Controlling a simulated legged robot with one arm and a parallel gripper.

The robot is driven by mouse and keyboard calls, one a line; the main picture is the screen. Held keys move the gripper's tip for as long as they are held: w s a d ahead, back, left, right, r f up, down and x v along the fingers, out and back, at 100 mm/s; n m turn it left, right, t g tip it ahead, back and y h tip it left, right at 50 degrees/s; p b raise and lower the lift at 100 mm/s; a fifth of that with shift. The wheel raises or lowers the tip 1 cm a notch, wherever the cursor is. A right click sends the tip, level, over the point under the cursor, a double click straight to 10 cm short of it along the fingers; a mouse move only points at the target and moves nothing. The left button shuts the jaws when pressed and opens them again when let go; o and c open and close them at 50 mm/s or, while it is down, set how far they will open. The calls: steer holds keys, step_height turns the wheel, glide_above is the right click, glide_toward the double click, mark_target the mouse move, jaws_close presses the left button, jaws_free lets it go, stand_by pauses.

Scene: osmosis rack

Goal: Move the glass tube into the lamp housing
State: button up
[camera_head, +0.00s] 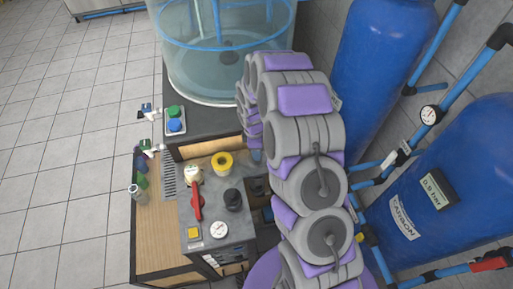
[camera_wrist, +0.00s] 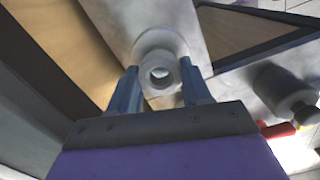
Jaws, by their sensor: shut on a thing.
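In the wrist view my gripper (camera_wrist: 159,80) is shut on the glass tube (camera_wrist: 160,74). I see the tube nearly end-on, as a pale translucent ring with a dark hole between the two blue-grey fingers. Just beyond it is a whitish round piece (camera_wrist: 153,41) against a grey metal plate. It may be the lamp housing, but I cannot tell. I also cannot tell whether the tube is inside this piece or only in front of it. In the head view my own arm hides the gripper and the tube.
In the head view, a grey panel holds a red-handled valve (camera_head: 196,205), a black knob (camera_head: 233,200), a yellow-rimmed fitting (camera_head: 222,163) and a gauge (camera_head: 218,230). A clear tank (camera_head: 215,75) stands behind, blue vessels (camera_head: 385,60) to the right.

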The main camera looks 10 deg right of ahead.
steer(key=shift+f, duration=1.05)
steer(key=o, duration=0.9)
steer(key=shift+o, duration=0.3)
steer(key=o, duration=0.3)
steer(key=shift+r+p, duration=1.05)
steer(key=shift+r, duration=2.9)
